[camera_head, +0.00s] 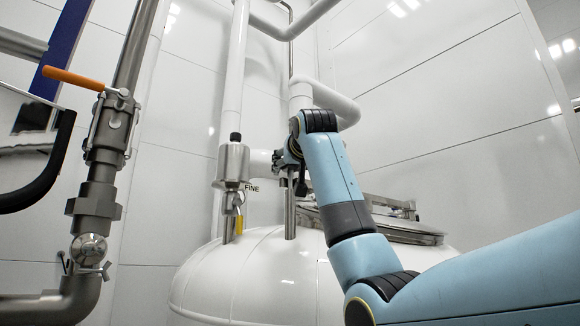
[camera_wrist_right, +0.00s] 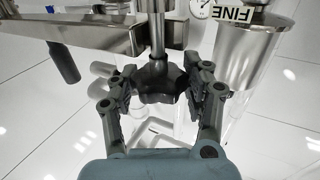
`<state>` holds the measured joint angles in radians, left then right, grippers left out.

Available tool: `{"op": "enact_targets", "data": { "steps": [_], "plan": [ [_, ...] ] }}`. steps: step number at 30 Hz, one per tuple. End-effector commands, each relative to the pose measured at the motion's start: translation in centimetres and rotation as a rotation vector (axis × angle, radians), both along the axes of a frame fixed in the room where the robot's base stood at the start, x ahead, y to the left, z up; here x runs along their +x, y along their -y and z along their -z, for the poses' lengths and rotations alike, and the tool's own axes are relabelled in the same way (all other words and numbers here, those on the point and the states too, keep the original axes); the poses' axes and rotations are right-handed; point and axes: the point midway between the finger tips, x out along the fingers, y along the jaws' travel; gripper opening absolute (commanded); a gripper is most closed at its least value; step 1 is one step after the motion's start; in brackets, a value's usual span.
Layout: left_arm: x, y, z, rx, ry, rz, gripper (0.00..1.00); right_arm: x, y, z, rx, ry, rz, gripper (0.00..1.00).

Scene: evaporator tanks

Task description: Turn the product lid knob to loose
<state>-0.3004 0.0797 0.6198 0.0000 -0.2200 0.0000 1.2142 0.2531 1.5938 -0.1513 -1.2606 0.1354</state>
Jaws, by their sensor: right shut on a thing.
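My right gripper (camera_head: 284,162) is in front of the white tank in the head view, largely hidden by my own arm. In the right wrist view my right gripper (camera_wrist_right: 165,88) has its two fingers on either side of a black lobed knob (camera_wrist_right: 158,78) and is shut on it. The knob sits on a metal stem (camera_wrist_right: 157,30). Its markings and turn position cannot be read. The round metal lid (camera_head: 410,236) on top of the tank is partly hidden behind my right arm. My left gripper is not in view.
A metal canister (camera_head: 233,163) with a FINE label (camera_head: 252,189) beside it stands left of my gripper. It also shows in the right wrist view (camera_wrist_right: 240,48). White pipes (camera_head: 235,70) rise behind. A valve with an orange handle (camera_head: 73,78) is at left. The white tank (camera_head: 245,275) is below.

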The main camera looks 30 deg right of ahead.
Motion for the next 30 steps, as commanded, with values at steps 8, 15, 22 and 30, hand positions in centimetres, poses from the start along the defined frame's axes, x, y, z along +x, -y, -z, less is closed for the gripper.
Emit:
{"op": "enact_targets", "data": {
  "steps": [8,15,22,30],
  "plan": [
    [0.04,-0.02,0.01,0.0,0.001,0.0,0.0,0.01,-0.03,0.11,0.001,-0.002,-0.01,0.17],
    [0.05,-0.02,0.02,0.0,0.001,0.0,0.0,0.02,-0.02,0.15,0.001,-0.003,-0.028,0.17],
    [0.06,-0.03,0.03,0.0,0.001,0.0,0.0,0.0,0.08,0.17,-0.001,-0.004,-0.083,0.17],
    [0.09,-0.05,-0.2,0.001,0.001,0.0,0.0,-0.04,0.26,0.12,-0.001,-0.005,-0.27,0.17]
  ]
}}
